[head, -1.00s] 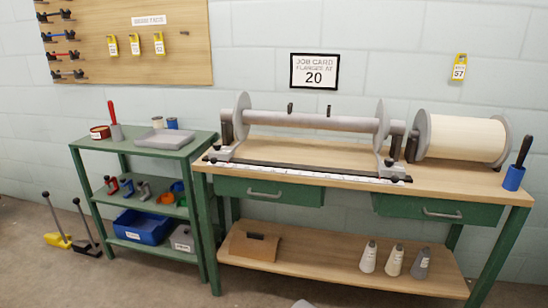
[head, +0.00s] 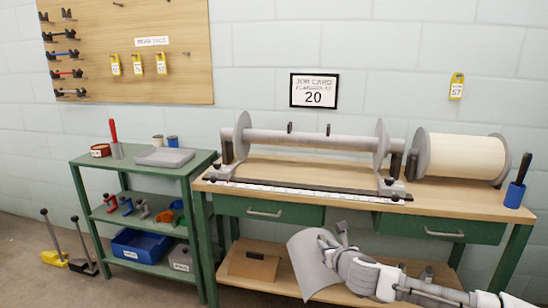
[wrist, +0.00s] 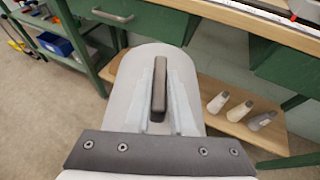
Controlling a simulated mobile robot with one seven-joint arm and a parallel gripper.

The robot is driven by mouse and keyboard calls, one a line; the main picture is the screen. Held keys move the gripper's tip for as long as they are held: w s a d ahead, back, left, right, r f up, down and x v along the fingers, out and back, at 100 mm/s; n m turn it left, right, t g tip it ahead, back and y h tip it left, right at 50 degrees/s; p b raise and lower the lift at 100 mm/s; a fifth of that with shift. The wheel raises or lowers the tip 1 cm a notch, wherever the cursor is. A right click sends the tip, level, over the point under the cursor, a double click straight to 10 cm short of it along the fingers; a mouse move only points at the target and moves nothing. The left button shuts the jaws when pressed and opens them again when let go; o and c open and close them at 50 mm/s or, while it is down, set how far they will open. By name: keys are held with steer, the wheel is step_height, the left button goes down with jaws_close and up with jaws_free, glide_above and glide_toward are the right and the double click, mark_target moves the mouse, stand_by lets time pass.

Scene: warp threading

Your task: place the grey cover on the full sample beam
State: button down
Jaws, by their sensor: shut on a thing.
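The grey cover (head: 312,262) is a curved grey shell with a dark bar handle on top (wrist: 159,88). My gripper (head: 330,246) is shut on that handle and holds the cover in front of the bench, below the drawers. In the wrist view the fingers lie on either side of the handle. The full beam (head: 459,155), wound with cream yarn between grey flanges, lies at the right end of the bench top. An empty beam (head: 310,142) with two grey flanges stands in holders at the bench's left and middle.
A black-and-white ruler rail (head: 305,190) runs along the bench front. A blue cup (head: 514,195) with a black-handled tool stands at the right end. Cones (wrist: 228,107) stand on the lower shelf. A green shelf unit (head: 200,163) is at left.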

steer(key=s+r+n+g+y+p, duration=0.5)
steer(key=s+r+n+y+p, duration=0.3)
steer(key=s+r+p, duration=0.6)
step_height(320, 180, up, 5)
steer(key=n+p, duration=0.1)
steer(key=p, duration=0.9)
steer(key=shift+s+a+g+y+p, duration=0.15)
steer(key=shift+a+g+y+p, duration=0.2)
steer(key=shift+a+g+y, duration=0.05)
